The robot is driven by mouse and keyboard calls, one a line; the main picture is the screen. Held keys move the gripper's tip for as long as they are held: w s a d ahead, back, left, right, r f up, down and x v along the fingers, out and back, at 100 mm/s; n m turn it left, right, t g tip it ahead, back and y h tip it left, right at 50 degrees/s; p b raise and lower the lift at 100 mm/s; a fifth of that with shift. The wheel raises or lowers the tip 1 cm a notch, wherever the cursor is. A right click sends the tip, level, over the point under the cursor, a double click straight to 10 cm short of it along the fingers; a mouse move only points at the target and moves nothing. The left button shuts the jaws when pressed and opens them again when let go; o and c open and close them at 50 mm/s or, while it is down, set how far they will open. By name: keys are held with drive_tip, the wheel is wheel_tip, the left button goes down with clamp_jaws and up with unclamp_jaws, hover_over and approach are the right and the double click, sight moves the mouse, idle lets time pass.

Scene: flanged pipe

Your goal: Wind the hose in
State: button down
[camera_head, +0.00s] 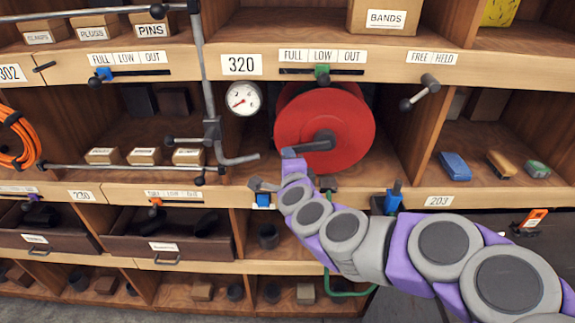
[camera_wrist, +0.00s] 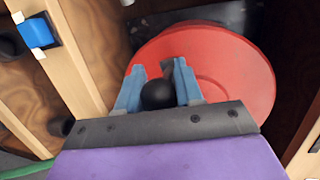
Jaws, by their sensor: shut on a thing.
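A red hose reel (camera_head: 348,118) stands in the shelf bay marked 320, and its red disc fills much of the wrist view (camera_wrist: 240,75). A dark crank arm (camera_head: 318,145) reaches left from its hub. My gripper (camera_head: 291,154) is at the crank's outer end. In the wrist view my gripper's blue fingers (camera_wrist: 158,88) are shut around the crank's black round knob (camera_wrist: 158,94). A green hose (camera_head: 350,293) hangs in a loop below the shelf.
A bent grey pipe lever (camera_head: 212,125) stands just left of the reel, beside a round gauge (camera_head: 243,99). A blue clip (camera_head: 263,200) and a blue valve (camera_head: 392,197) sit on the shelf edge below. A dark-knobbed lever (camera_head: 419,93) is to the right.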

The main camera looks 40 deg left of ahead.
drive_tip(key=shift+w+d, duration=0.1)
drive_tip(key=c, duration=0.8)
unclamp_jaws()
drive_tip(key=shift+w+d, duration=0.1)
drive_tip(key=shift+o, duration=0.2)
